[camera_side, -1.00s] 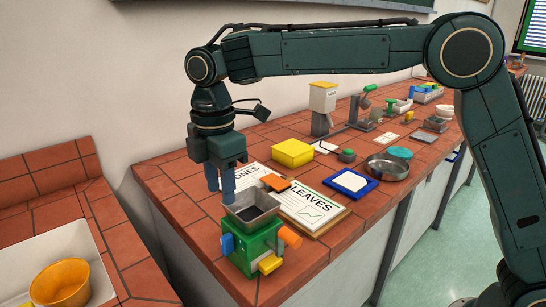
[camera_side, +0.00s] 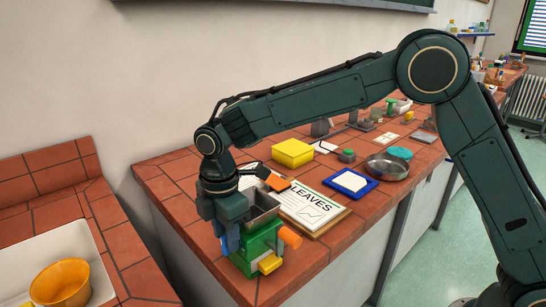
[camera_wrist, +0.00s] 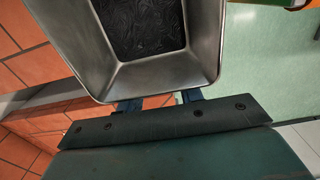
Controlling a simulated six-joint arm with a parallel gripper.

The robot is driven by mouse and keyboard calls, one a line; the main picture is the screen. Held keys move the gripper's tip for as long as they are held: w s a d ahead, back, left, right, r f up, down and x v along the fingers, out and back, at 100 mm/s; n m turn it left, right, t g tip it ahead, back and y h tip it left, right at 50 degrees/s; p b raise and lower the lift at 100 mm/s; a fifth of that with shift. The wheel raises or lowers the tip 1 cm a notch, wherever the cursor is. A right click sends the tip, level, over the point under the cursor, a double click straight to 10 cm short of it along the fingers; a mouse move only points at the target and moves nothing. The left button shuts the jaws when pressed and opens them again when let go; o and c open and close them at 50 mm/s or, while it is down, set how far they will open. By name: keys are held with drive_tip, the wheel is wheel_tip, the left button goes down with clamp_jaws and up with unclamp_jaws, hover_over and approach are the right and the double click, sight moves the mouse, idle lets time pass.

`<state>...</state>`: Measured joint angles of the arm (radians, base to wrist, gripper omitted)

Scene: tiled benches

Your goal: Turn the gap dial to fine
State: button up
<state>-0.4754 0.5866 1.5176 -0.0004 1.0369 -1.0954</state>
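A green mill (camera_side: 258,248) with a grey metal hopper (camera_side: 264,203) stands at the near corner of the bench. It has a blue knob (camera_side: 223,246) on its left side, an orange knob (camera_side: 290,236) on its right and a yellow part (camera_side: 270,263) low in front. No marking tells me which is the gap dial. My gripper (camera_side: 230,239) points down at the mill's left side, at the blue knob. In the wrist view the hopper (camera_wrist: 140,77) hides the fingertips. The two fingers (camera_wrist: 158,101) are apart; whether they touch the knob is hidden.
A board lettered LEAVES (camera_side: 308,207) lies close behind the mill. A yellow box (camera_side: 292,152), a blue-rimmed tray (camera_side: 350,183) and a metal pan (camera_side: 387,167) stand farther back. An orange bowl (camera_side: 62,284) sits in the white basin at left. The bench edge is close by.

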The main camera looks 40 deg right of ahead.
clamp_jaws()
drive_tip(key=shift+s+t, duration=0.15)
drive_tip(key=shift+t, duration=0.25)
drive_tip(key=shift+s+f+t, duration=0.1)
drive_tip(key=shift+s+t, duration=0.2)
drive_tip(key=shift+t, duration=0.8)
unclamp_jaws()
